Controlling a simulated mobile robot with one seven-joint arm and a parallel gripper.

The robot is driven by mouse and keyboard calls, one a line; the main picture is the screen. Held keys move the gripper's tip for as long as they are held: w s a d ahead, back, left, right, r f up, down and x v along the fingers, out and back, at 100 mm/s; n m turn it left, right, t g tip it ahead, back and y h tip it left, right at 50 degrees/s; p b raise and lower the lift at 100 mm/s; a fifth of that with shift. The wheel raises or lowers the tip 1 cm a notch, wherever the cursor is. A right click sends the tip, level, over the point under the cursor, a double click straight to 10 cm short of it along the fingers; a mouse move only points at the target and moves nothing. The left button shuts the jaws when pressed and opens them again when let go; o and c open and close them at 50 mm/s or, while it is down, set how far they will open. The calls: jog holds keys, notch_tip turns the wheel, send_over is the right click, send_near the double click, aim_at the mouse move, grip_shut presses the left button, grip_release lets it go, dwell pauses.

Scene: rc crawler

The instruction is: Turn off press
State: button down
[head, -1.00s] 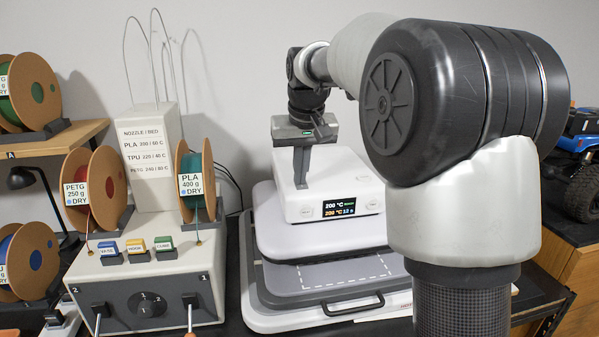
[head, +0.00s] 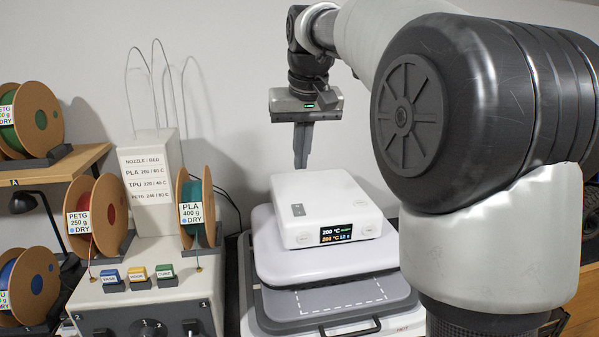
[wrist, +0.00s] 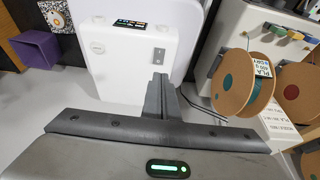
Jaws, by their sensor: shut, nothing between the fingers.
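The white heat press (head: 335,203) stands on the dark table, its display (head: 336,233) lit and showing 200 °C on two lines. A small grey switch (head: 298,210) sits on the left of its flat top; which way it is set is too small to tell. My gripper (head: 301,166) is shut and empty, pointing down just above the back left of the press top, apart from it. The wrist view shows the press top (wrist: 120,65), the switch (wrist: 159,55) and my closed fingers (wrist: 157,85) close to the switch in the picture.
A grey control box (head: 150,285) with levers and a dial stands left of the press. Filament spools (head: 196,210) stand on and beside it. A purple open box (wrist: 36,48) lies on the floor.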

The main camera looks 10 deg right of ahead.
jog(key=shift+s+r, duration=0.2)
jog(key=shift+r, duration=0.4)
jog(key=shift+w+d+r, duration=0.1)
jog(key=shift+w+r, duration=0.1)
jog(key=shift+w, duration=0.55)
send_near(297, 205)
jog(key=x, duration=0.5)
jog(key=shift+b, duration=0.4)
jog(key=shift+w+f, duration=0.1)
jog(key=shift+f, duration=0.45)
